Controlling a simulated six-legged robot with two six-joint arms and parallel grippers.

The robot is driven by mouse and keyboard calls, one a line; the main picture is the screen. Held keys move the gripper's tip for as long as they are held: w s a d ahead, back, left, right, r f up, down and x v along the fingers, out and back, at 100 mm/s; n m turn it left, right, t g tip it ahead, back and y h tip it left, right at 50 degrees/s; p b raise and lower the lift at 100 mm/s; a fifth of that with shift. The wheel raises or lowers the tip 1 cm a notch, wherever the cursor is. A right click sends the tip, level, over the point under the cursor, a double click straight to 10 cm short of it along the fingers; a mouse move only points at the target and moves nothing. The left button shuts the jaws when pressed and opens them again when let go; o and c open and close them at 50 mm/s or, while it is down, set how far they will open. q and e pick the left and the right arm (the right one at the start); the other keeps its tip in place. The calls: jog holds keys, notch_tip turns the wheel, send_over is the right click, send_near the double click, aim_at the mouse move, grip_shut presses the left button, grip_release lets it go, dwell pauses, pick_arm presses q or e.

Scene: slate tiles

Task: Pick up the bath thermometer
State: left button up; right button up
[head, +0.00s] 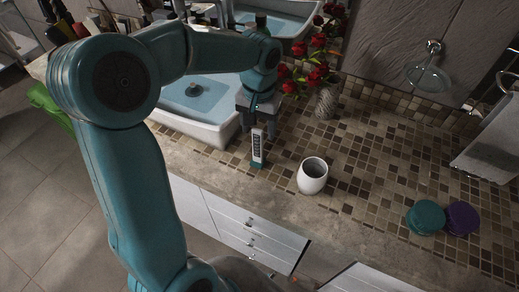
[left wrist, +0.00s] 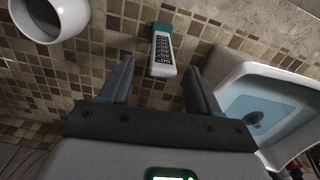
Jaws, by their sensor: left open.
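The bath thermometer (head: 258,148) is a slim white and teal piece with a dark marked scale. It lies on the tiled counter near its front edge, between the basin and the white cup. In the left wrist view the thermometer (left wrist: 162,52) lies ahead of the fingertips, near the middle of the gap. My left gripper (head: 257,122) is open and empty, just behind the thermometer in the head view. Its two fingers also show in the left wrist view (left wrist: 158,75). I cannot see my right gripper.
A white cup (head: 312,176) stands right of the thermometer. The white basin (head: 216,136) is close on the left. A vase (head: 326,101) with red flowers stands behind. Teal (head: 425,218) and purple (head: 461,218) discs lie at the right. The counter between cup and discs is clear.

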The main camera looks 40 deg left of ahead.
aim_at(258, 139)
pick_arm(q)
jog(key=shift+s+f, duration=0.45)
jog(key=shift+f, duration=0.05)
jog(key=f, duration=0.2)
jog(key=f+p, duration=0.1)
jog(key=f, duration=0.1)
jog(key=shift+w+f, duration=0.1)
jog(key=shift+w, duration=0.25)
jog(key=shift+f, duration=0.3)
jog(key=shift+s, duration=0.15)
jog(key=shift+f, duration=0.1)
jog(key=c, duration=1)
jog(key=shift+c, duration=0.6)
